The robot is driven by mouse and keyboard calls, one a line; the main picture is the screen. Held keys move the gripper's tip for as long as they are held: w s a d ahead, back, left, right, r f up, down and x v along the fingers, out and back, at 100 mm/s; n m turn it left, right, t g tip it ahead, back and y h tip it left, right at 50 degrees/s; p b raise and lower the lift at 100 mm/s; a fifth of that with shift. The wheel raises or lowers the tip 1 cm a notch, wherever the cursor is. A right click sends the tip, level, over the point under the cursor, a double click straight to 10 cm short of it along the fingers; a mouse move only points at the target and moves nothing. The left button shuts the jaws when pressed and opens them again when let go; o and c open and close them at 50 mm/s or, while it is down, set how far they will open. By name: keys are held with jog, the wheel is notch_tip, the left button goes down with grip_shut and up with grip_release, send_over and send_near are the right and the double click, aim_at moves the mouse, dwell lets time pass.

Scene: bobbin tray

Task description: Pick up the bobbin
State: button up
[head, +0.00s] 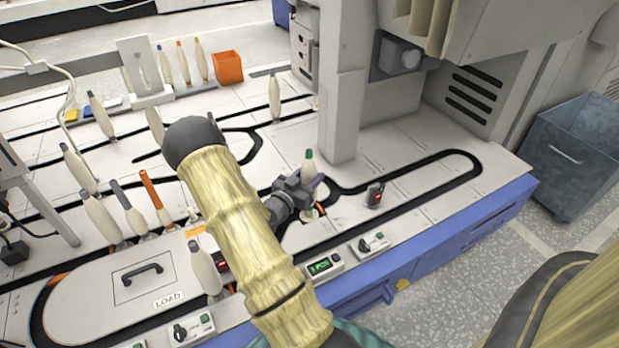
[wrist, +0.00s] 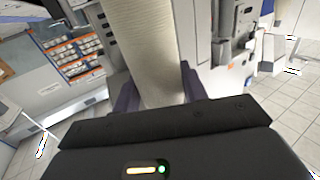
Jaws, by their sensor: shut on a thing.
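A cream bobbin with a green tip (head: 308,165) stands up out of my gripper (head: 303,187) in the head view, near the middle of the machine's front track. In the wrist view, the wound cream body of the bobbin (wrist: 148,50) runs up between the two dark purple fingers of my gripper (wrist: 157,92), one finger on each side. The jaws are shut on it.
A white pillar (head: 343,115) rises close behind my gripper. An orange box (head: 228,67) sits at the back. The right track loop is mostly clear.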

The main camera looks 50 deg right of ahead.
aim_at(307, 152)
notch_tip(307, 152, up, 9)
jog(key=p, duration=0.4)
jog(key=shift+r+p, duration=0.15)
jog(key=shift+p, duration=0.25)
jog(key=w+a+r+n+t+y+p, duration=0.3)
jog(key=w+a+n+t+y+p, duration=0.4)
jog(key=w+a+t, duration=0.7)
jog(key=a+r+n+y+p, duration=0.2)
jog(key=a+n+y, duration=0.7)
jog(key=a, duration=1.3)
jog(key=shift+w+a+r+t+y+p, duration=0.25)
jog(key=shift+t+y+p, duration=0.25)
jog(key=shift+y, duration=0.4)
jog(key=shift+d, duration=0.15)
jog(key=shift+f, duration=0.1)
